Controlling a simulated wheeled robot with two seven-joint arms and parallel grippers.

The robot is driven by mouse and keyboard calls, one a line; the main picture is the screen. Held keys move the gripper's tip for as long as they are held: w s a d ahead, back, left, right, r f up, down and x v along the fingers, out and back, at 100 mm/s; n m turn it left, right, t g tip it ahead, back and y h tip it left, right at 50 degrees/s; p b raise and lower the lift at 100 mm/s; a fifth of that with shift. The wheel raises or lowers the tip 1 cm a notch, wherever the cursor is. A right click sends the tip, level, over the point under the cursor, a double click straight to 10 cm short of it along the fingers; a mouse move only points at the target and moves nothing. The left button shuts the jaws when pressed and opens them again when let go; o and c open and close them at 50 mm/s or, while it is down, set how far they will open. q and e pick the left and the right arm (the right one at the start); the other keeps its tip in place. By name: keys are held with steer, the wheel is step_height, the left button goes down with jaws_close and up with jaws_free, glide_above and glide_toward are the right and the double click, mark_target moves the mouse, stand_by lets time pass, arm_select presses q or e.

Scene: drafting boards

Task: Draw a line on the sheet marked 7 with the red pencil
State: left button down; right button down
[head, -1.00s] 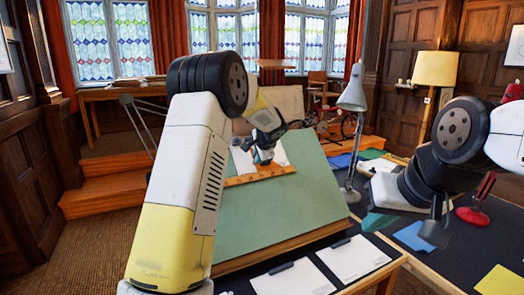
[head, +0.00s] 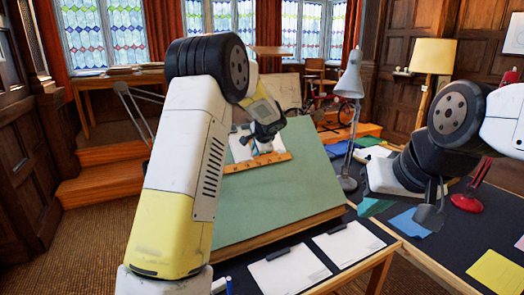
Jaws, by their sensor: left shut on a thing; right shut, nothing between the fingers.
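A green drafting board (head: 285,190) stands tilted in the middle of the head view. A white sheet (head: 240,150) lies on its upper part, with a wooden straightedge (head: 240,166) across its lower edge. I cannot read a number on the sheet. My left gripper (head: 264,146) is over this sheet, just above the straightedge, pointing down. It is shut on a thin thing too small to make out. I cannot make out the red pencil, and whether a tip touches the paper is unclear. My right gripper (head: 430,217) is shut and empty over the dark table at the right.
Two clipped white sheets lie on the near table, one at left (head: 289,271) and one at right (head: 348,243). A grey lamp (head: 351,85) rises right of the board. A red lamp base (head: 467,202), blue paper (head: 410,222) and yellow paper (head: 497,272) lie at right.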

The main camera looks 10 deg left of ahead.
arm_select(q)
steer(key=shift+w+a+f, duration=0.15)
steer(key=shift+w+f, duration=0.15)
stand_by(0.9)
steer(key=w+a+r, duration=0.3)
steer(key=w+r, duration=0.1)
steer(key=r, duration=0.1)
steer(key=shift+w+r, duration=0.3)
steer(key=shift+w, duration=0.05)
stand_by(5.9)
